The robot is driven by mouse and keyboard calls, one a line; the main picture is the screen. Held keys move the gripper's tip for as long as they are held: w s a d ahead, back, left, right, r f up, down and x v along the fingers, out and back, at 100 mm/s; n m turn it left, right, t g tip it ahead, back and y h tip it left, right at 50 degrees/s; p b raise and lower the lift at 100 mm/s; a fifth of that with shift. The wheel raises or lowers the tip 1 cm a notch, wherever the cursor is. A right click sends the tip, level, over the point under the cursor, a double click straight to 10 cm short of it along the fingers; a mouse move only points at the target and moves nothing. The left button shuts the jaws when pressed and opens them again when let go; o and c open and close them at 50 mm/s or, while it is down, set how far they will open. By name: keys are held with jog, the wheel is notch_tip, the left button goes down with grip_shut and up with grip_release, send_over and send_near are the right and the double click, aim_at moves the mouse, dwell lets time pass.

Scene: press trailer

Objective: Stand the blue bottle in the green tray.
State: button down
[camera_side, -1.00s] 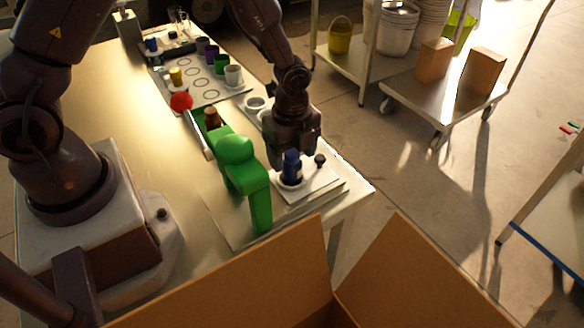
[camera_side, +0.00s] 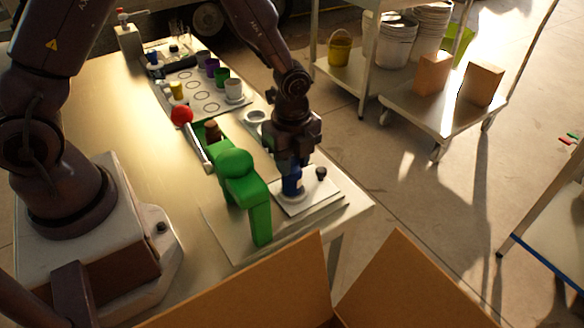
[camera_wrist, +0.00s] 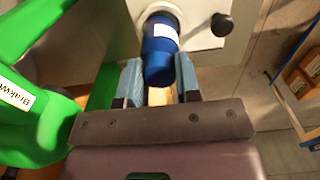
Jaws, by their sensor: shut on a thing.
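The blue bottle (camera_side: 291,184) stands upright on a white plate at the table's right end, with a white label on its side. My gripper (camera_side: 292,171) points down over it, shut on its upper part. In the wrist view, the bottle (camera_wrist: 160,50) is between the two pale blue finger pads of my gripper (camera_wrist: 160,83). The green tray (camera_side: 198,129) lies behind the green press and is mostly hidden. A brown bottle (camera_side: 212,132) stands at it.
The green press (camera_side: 243,180), with a red-knobbed lever (camera_side: 182,116), stands just left of my gripper. A small black knob (camera_side: 321,173) is right of the bottle. A mat with cups (camera_side: 205,88) is farther back. An open cardboard box (camera_side: 250,285) is in front.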

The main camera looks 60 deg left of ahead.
jog(key=r, duration=0.7)
jog(key=shift+w+a+r, duration=0.1)
jog(key=shift+a+r, duration=0.2)
jog(key=shift+r, duration=0.05)
jog(key=s+a+r+n, duration=0.1)
jog(key=a+r+n, duration=0.1)
jog(key=a, duration=0.4)
jog(key=s+a+r+n, duration=0.1)
jog(key=s+a+n, duration=0.1)
jog(key=a, duration=0.3)
jog(key=s+a+n, duration=0.9)
jog(key=s+n, duration=0.4)
jog(key=s, duration=0.2)
jog(key=shift+n, duration=0.5)
jog(key=shift+w+a+f, duration=1.6)
jog(key=shift+w+f, duration=0.15)
jog(key=shift+f, duration=0.4)
jog(key=shift+w+a+f, duration=1.55)
jog(key=shift+w+f, duration=0.2)
jog(key=shift+f, duration=0.35)
jog(key=shift+w+a+f, duration=1.6)
jog(key=shift+w+f, duration=0.15)
jog(key=shift+f, duration=0.4)
